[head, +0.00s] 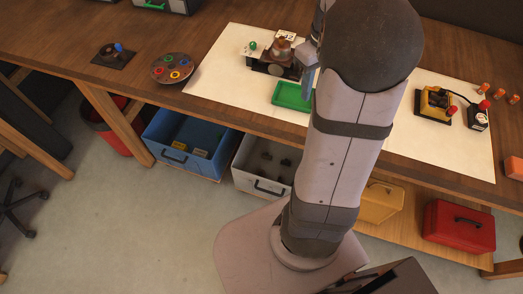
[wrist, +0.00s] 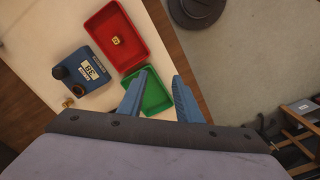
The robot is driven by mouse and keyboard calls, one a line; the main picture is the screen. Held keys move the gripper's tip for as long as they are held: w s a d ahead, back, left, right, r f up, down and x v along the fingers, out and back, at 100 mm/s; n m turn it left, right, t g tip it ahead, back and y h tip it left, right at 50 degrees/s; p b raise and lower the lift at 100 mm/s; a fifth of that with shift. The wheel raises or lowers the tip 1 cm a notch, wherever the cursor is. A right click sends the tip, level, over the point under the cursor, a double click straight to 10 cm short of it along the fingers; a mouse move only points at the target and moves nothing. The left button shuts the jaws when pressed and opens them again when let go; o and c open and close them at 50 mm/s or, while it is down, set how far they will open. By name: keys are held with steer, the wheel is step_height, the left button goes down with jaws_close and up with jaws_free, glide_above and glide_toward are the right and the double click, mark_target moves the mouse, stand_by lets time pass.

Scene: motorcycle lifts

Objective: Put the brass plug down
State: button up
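My gripper (wrist: 157,92) is open, with its two blue fingers spread apart and nothing visible between them. In the wrist view its fingertips appear over a green tray (wrist: 155,100), whose visible floor is empty. A small brass-coloured piece (wrist: 68,102) sits on the pale mat beside a blue device (wrist: 82,72) with a number display; it may be the brass plug, but it is too small to be sure. In the head view the green tray (head: 290,96) lies on the mat, and a blue finger (head: 308,84) shows just right of it.
A red tray (wrist: 104,35) with a small yellow piece (wrist: 117,41) adjoins the green one. In the head view a dark machine (head: 272,68) stands behind the green tray, and a yellow device (head: 433,103) sits to the right.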

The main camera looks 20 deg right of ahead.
steer(key=s+a+f, duration=0.2)
steer(key=s+a, duration=0.1)
steer(key=a, duration=0.4)
steer(key=s+a+f+m, duration=0.1)
steer(key=s+a+f, duration=0.2)
steer(key=a, duration=0.4)
steer(key=s+a+f, duration=0.3)
steer(key=a, duration=0.4)
steer(key=shift+s+m, duration=0.15)
steer(key=shift+m, duration=0.25)
steer(key=shift+f, duration=0.1)
